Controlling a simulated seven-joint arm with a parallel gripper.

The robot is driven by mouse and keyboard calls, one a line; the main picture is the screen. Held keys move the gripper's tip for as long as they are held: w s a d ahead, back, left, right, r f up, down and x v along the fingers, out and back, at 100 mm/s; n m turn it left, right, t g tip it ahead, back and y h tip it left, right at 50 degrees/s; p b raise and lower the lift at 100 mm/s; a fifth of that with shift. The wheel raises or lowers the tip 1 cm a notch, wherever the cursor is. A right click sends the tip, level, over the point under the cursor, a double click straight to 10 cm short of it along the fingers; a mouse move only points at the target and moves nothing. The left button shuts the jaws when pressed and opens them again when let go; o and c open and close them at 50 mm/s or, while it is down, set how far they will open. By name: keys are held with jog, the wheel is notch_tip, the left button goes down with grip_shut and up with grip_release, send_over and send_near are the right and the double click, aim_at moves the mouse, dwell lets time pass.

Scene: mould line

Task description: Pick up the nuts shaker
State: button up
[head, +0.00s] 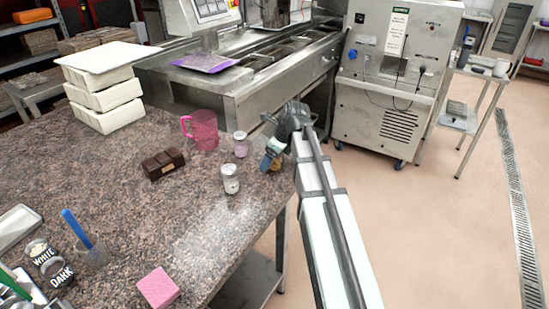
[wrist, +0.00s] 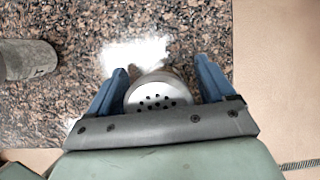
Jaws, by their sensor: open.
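A shaker with a tan body (head: 276,165) stands near the right edge of the stone table, partly hidden by my gripper (head: 270,155); I take it as the nuts shaker, though no label is readable. In the wrist view its grey lid with several holes (wrist: 155,96) lies between the two blue fingers of my gripper (wrist: 163,82). The fingers are open, one on each side of the lid, with a gap on the right. The lower body of the shaker is hidden by my gripper there.
Two other shakers stand to the left, a pale pinkish one (head: 240,146) and a whitish one (head: 230,184). A pink jug (head: 201,130), a dark brown block (head: 163,164) and a pink block (head: 158,288) are on the table (head: 130,215). The table's edge is close on the right.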

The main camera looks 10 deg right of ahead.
jog(key=c, duration=1.1)
jog(key=shift+r, duration=0.1)
